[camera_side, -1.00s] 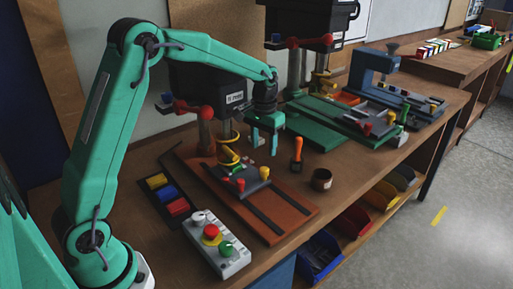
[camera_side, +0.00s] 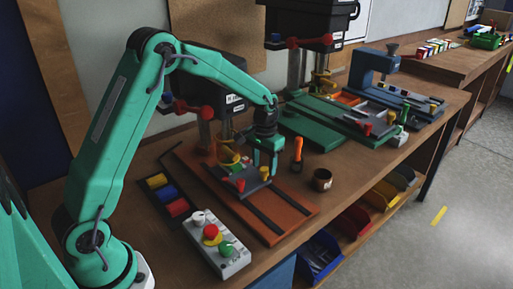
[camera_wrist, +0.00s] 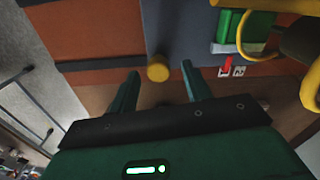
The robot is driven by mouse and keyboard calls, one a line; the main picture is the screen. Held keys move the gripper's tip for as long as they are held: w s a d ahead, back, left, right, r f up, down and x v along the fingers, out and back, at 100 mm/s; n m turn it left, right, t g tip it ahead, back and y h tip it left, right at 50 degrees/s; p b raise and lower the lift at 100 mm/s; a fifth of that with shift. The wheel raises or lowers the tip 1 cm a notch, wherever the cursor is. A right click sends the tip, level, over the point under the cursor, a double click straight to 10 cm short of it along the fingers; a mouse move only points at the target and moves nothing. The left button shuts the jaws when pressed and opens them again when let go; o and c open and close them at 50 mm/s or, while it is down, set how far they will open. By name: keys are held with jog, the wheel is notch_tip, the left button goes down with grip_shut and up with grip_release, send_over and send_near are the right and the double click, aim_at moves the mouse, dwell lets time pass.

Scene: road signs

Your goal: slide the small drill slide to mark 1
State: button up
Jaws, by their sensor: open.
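The small drill slide (camera_side: 252,188) is a grey plate on the orange-brown base (camera_side: 291,208) under the small drill, with a yellow knob (camera_side: 264,173) at its near right side. In the wrist view the grey slide (camera_wrist: 184,30) fills the upper middle, and the knob (camera_wrist: 158,68) lies between my fingertips. My gripper (camera_side: 264,176) is open over the slide's right end, one finger on each side of the knob, with a gap on both sides. A red label and a white label (camera_wrist: 239,71) lie beside the slide; their digits are hard to read.
A control box (camera_side: 217,248) with knobs stands in front, beside a tray of coloured blocks (camera_side: 167,192). An orange-handled tool (camera_side: 297,150) and a dark cup (camera_side: 322,180) stand to the right. A larger green-based drill (camera_side: 315,132) is behind them.

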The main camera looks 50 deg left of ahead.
jog(key=shift+f, duration=0.5)
grip_shut()
jog(key=shift+a, duration=0.35)
grip_release()
jog(key=shift+r, duration=0.15)
